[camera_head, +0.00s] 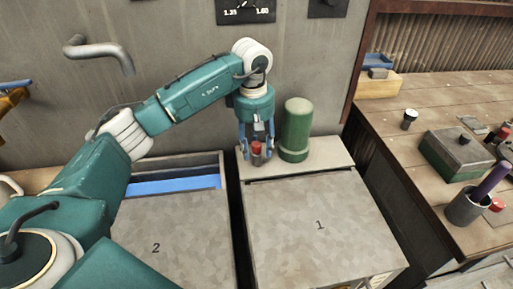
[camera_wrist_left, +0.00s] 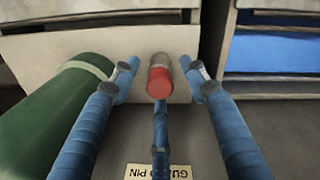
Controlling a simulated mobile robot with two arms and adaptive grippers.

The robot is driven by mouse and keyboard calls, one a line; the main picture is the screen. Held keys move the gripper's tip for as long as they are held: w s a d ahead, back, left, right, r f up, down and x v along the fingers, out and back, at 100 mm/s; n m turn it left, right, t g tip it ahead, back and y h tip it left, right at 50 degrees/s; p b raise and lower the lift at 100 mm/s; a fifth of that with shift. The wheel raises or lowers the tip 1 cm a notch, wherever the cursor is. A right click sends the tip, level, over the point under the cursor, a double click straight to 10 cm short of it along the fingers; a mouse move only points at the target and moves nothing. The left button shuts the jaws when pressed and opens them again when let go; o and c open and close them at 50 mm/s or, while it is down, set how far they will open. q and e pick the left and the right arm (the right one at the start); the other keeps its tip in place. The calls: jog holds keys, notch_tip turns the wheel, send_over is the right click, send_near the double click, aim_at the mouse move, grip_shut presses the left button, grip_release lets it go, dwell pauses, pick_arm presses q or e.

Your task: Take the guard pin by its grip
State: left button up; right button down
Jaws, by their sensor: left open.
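The guard pin (camera_wrist_left: 159,80) shows as a short upright cylinder with a red grip and a greyish end in the left wrist view. In the head view its red part (camera_head: 256,149) stands on the pale ledge behind the box lid marked 1. My left gripper (camera_head: 257,150) reaches down over it from above. In the left wrist view the blue fingers of my left gripper (camera_wrist_left: 160,77) are open, one on each side of the grip, with visible gaps. A further finger lies in line below it. My right gripper is in neither view.
A green cylinder (camera_head: 296,129) stands close to the right of the pin in the head view; it also shows at left in the wrist view (camera_wrist_left: 55,115). A label (camera_wrist_left: 157,172) reads GUARD PIN. A wooden bench (camera_head: 440,100) with several items stands at right.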

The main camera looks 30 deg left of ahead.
pick_arm(q)
grip_shut()
jog(key=shift+r, duration=0.15)
notch_tip(320, 180, up, 20)
dwell(0.6)
